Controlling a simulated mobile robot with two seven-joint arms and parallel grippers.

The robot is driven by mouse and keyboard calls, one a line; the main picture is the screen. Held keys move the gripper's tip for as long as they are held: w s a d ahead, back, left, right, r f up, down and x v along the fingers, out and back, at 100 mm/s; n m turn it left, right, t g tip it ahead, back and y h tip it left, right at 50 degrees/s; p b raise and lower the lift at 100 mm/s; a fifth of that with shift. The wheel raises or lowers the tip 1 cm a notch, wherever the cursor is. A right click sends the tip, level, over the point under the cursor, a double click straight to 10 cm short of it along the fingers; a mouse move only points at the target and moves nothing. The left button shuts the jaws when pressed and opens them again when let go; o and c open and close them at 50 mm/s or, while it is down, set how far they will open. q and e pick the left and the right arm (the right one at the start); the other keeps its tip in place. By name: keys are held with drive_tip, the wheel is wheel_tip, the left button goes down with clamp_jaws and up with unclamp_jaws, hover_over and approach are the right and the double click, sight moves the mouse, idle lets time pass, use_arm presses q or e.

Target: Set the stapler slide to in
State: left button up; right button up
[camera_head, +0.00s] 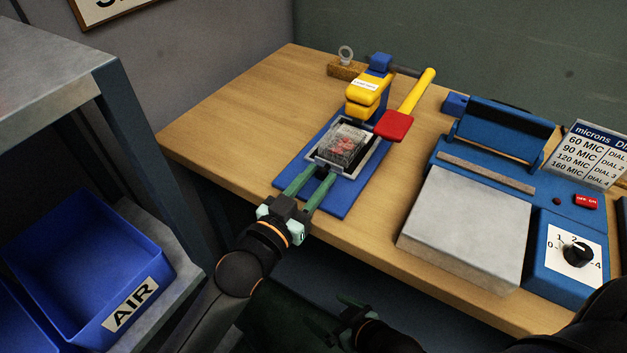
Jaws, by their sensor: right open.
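The blue stapler base (337,205) lies on the wooden table, with a yellow stapler head (364,97) at its back. A grey-framed slide tray (352,174) sits on the base in front of the head and carries a clear pack with red contents (343,145). My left gripper (318,175) is at the tray's front edge, its two fingers apart and pointing at it. Whether they grip a part of the tray is too small to tell. My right gripper (352,308) is open and empty, low in front of the table.
A yellow lever with a red plate (395,124) stands right of the stapler head. A blue sealer (478,150) with a grey plate (465,228) and dial (577,253) fills the table's right. A blue AIR bin (90,262) is on the left shelf. The table's left is clear.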

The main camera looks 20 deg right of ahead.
use_arm(q)
drive_tip(key=shift+o, duration=0.7)
drive_tip(key=shift+d, duration=0.15)
drive_tip(key=shift+o, duration=0.8)
use_arm(e)
drive_tip(key=shift+w, duration=0.15)
use_arm(q)
drive_tip(key=shift+s+a+f, duration=0.1)
drive_tip(key=shift+s+a, duration=0.2)
drive_tip(key=shift+a, duration=0.25)
drive_tip(key=p+v, duration=0.1)
drive_tip(key=v, duration=1)
drive_tip(key=shift+s+a, duration=0.15)
drive_tip(key=shift+s, duration=0.05)
use_arm(e)
drive_tip(key=shift+s+d+r, duration=0.1)
drive_tip(key=shift+s+d, duration=0.2)
drive_tip(key=shift+s, duration=0.1)
drive_tip(key=shift+w+r, duration=0.15)
